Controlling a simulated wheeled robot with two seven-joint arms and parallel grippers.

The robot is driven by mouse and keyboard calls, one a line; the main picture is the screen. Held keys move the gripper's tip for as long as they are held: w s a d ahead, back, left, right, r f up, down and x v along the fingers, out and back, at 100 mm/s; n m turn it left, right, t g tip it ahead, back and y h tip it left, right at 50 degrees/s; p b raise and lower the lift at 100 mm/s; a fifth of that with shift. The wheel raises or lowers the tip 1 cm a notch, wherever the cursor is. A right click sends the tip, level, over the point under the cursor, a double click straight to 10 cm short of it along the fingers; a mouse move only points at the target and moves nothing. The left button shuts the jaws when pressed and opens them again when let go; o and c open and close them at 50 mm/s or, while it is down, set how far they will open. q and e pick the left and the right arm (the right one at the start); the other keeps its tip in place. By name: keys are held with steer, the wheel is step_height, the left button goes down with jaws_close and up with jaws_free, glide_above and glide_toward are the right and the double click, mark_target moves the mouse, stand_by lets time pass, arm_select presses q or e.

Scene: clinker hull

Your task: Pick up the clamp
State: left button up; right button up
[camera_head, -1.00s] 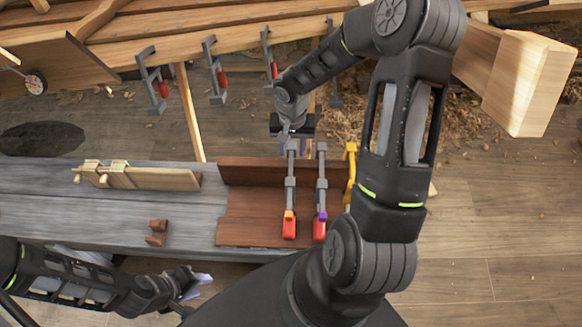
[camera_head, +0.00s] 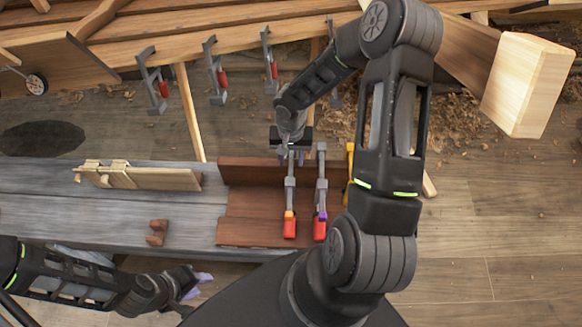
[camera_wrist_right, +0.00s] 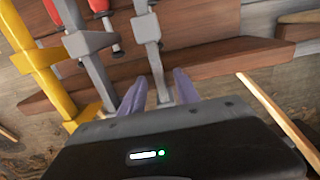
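A grey bar clamp with a red handle and orange collar (camera_head: 290,200) lies on the brown wooden piece. A similar clamp with a purple collar (camera_head: 321,190) lies just to its right. My right gripper (camera_head: 292,152) is at the far end of the orange-collared clamp. In the right wrist view its lavender fingers (camera_wrist_right: 158,92) are apart, with one grey clamp bar (camera_wrist_right: 151,45) between them; I see no clear grip. The other grey clamp (camera_wrist_right: 90,60) is left of the fingers. My left gripper (camera_head: 198,284) is open and empty at the lower left.
A yellow clamp (camera_head: 350,160) is partly hidden behind my right arm; it also shows in the wrist view (camera_wrist_right: 40,70). Several clamps hang on the hull's edge.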

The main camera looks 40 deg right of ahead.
steer(key=shift+c, duration=0.5)
jaws_close()
stand_by(0.8)
